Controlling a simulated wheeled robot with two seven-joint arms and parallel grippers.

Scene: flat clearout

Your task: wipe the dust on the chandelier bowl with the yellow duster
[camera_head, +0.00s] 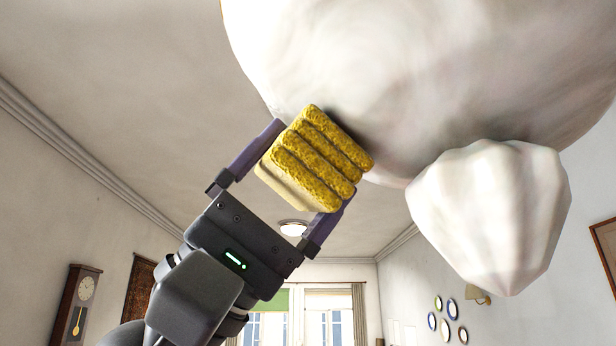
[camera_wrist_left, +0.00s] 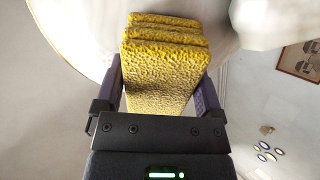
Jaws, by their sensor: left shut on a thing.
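The yellow duster (camera_head: 314,160) is a ribbed block held between the fingers of my left gripper (camera_head: 292,172). In the left wrist view, the duster (camera_wrist_left: 165,65) stands up from between the two fingers of the left gripper (camera_wrist_left: 160,92). The large white chandelier bowl (camera_head: 430,70) fills the top of the head view, with greyish smudges on it. The duster's upper end is right at the bowl's lower left side; I cannot tell for sure whether it touches. The bowl also shows behind the duster in the left wrist view (camera_wrist_left: 80,30). My right gripper is not in view.
A faceted white pendant (camera_head: 490,215) hangs below the bowl, right of the duster. A small ceiling lamp (camera_head: 293,228), a wall clock (camera_head: 78,300), a window (camera_head: 325,320) and wall plates (camera_head: 450,309) are farther back. Open air lies left of the gripper.

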